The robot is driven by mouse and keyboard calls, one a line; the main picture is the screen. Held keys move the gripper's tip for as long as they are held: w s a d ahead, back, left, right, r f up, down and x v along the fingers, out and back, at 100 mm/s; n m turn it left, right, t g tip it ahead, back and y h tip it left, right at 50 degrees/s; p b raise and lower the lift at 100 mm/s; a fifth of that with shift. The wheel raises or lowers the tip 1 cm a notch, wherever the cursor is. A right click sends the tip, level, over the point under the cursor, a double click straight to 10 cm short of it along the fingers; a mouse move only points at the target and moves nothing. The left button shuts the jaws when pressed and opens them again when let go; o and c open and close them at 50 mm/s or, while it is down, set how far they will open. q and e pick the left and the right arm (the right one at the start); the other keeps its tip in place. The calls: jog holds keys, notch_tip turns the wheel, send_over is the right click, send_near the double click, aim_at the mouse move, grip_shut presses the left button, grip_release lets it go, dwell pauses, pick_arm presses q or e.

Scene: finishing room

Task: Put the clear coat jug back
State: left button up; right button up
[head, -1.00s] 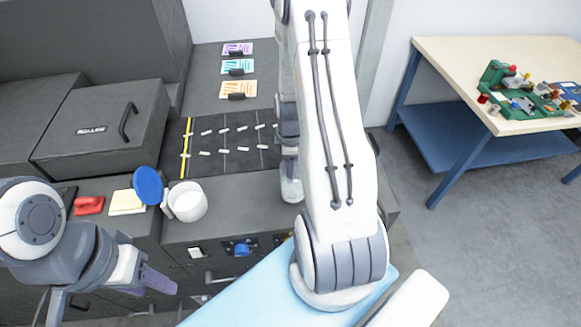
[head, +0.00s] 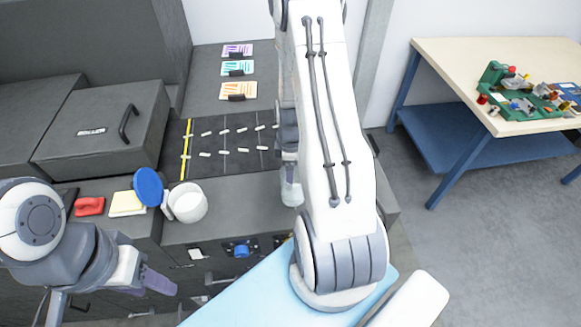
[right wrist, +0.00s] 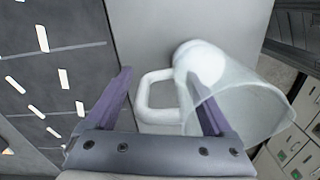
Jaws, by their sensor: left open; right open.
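The clear jug (right wrist: 245,110) is translucent, with a pale handle (right wrist: 155,95) on its left side in the right wrist view. In the head view only a small part of the jug (head: 291,192) shows beside my right arm, over the counter's right part. My right gripper (right wrist: 158,100) is open, with its purple fingers on either side of the handle; the right finger overlaps the jug's body in the picture. I cannot tell whether they touch. My left gripper (head: 160,283) is open and empty in front of the counter at lower left.
A white pot (head: 188,203) with a raised blue lid (head: 149,186) stands on the counter. A dark mat (head: 225,150) with white pieces lies behind it. A lidded box (head: 102,128), yellow pad (head: 127,203) and red block (head: 89,206) are left. A workbench (head: 480,60) stands right.

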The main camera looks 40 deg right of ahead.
jog(key=shift+r, duration=0.7)
notch_tip(320, 180, up, 11)
jog(key=b, duration=0.3)
jog(key=a+r, duration=0.4)
jog(key=a, duration=1.2)
jog(key=s+a+r+m+y, duration=0.1)
jog(key=s+a+r+m, duration=0.1)
jog(key=s+a, duration=1.2)
jog(key=shift+s+a+r, duration=0.2)
jog(key=shift+s+r, duration=0.4)
jog(key=shift+s, duration=0.25)
